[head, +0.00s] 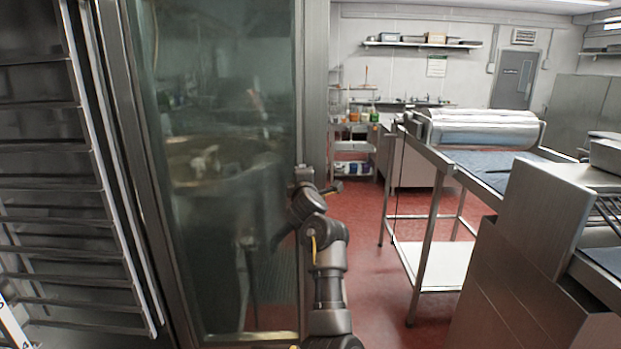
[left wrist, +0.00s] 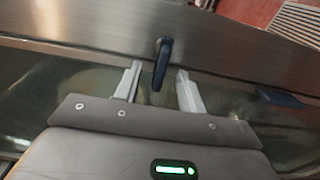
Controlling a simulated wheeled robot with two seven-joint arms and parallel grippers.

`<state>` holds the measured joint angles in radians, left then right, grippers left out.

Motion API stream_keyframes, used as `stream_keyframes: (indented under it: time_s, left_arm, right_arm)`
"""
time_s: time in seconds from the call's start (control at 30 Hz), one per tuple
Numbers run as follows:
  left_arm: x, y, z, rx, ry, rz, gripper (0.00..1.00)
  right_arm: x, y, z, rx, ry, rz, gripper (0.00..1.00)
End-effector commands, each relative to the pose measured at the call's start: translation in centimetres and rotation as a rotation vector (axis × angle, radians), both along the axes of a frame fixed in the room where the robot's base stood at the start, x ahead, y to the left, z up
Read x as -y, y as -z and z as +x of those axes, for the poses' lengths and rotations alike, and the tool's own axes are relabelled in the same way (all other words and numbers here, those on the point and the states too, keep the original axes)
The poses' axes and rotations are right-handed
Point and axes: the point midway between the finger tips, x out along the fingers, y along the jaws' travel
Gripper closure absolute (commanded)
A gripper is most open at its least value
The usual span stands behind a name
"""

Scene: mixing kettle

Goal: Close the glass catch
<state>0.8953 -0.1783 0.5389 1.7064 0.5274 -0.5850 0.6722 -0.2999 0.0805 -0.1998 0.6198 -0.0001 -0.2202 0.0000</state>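The glass catch shows in the left wrist view as a small dark lever (left wrist: 163,60) on a brushed metal frame. My left gripper (left wrist: 159,69) is open, with one pale finger on each side of the lever. The lever stands between the fingertips, and I see a gap on both sides. In the head view, the glass panel (head: 225,150) stands upright in its metal frame (head: 314,90). My left arm reaches up to the frame's right edge there, and its fingers are hard to make out. My right gripper is not in view.
A slatted metal rack (head: 60,190) fills the left side. A steel-framed table (head: 432,250) with a roller machine (head: 485,130) stands to the right, beside steel cabinets (head: 530,230). The red floor (head: 385,290) between is clear.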

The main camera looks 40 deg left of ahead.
Motion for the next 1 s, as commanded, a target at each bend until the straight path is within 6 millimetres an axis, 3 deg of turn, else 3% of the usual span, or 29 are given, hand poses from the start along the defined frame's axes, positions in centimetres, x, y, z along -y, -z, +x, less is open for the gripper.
stream_keyframes:
  time_s: [0.27, 0.73, 1.0]
  left_arm:
    - [0.3, -0.1, -0.3, -0.001, 0.0, 0.002, 0.6]
    - [4.1, -0.2, -4.4, -0.003, 0.001, 0.003, 0.6]
    - [4.7, 0.0, -5.2, -0.002, 0.0, 0.004, 0.6]
  right_arm:
    - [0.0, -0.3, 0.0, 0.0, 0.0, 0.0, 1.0]
    - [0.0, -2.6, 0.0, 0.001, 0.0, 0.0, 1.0]
    - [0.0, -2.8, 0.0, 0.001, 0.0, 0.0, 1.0]
